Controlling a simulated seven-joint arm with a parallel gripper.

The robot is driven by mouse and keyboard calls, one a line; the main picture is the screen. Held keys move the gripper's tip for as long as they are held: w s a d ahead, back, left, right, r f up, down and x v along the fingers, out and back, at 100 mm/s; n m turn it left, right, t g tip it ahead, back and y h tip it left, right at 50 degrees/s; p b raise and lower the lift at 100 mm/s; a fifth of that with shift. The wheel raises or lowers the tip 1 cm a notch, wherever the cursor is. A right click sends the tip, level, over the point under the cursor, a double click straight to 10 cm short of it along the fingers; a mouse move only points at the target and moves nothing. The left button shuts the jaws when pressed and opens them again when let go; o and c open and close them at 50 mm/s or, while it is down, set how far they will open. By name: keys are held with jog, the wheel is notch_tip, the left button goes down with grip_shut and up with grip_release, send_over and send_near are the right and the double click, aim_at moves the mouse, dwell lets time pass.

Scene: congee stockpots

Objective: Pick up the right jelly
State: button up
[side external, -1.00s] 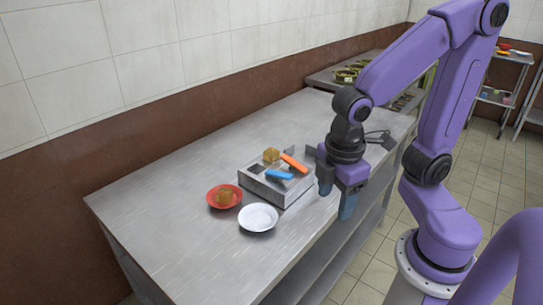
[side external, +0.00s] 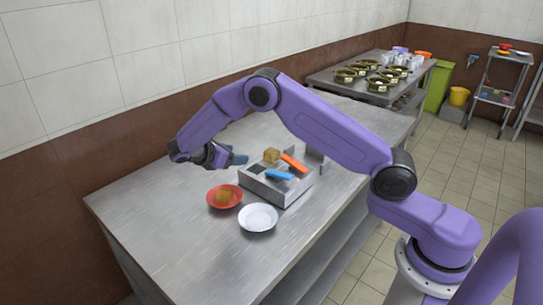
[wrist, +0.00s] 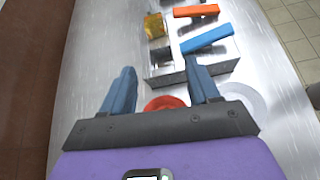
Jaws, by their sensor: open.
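Two jelly-like cubes show in the side view. A golden-brown cube (side external: 272,156) sits at the back corner of a metal box, and a darker orange-brown cube (side external: 224,196) lies in a red bowl. In the wrist view the golden cube (wrist: 154,26) is ahead of my fingers, at the top. My gripper (side external: 240,159) is open and empty, raised over the table to the left of the box, its fingers pointing towards it. In the wrist view my fingers (wrist: 162,88) are spread apart, with part of the red bowl (wrist: 165,103) visible between them; its contents are hidden.
The metal box (side external: 270,190) also holds an orange block (side external: 294,162) and a blue block (side external: 280,175). A white plate (side external: 258,217) is beside the red bowl. The steel table's left part is clear; a wall runs behind it. Several pots (side external: 376,84) stand on the far table.

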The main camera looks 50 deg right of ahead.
jog(key=w+d+f+h, duration=0.1)
jog(key=w+d+f, duration=0.1)
send_near(272, 151)
jog(key=shift+g+h, duration=0.3)
jog(key=x, duration=0.9)
jog(key=shift+w+f, duration=0.25)
jog(key=shift+f, duration=0.15)
jog(key=c, duration=0.7)
jog(key=shift+c, duration=0.2)
jog(key=shift+r, duration=0.15)
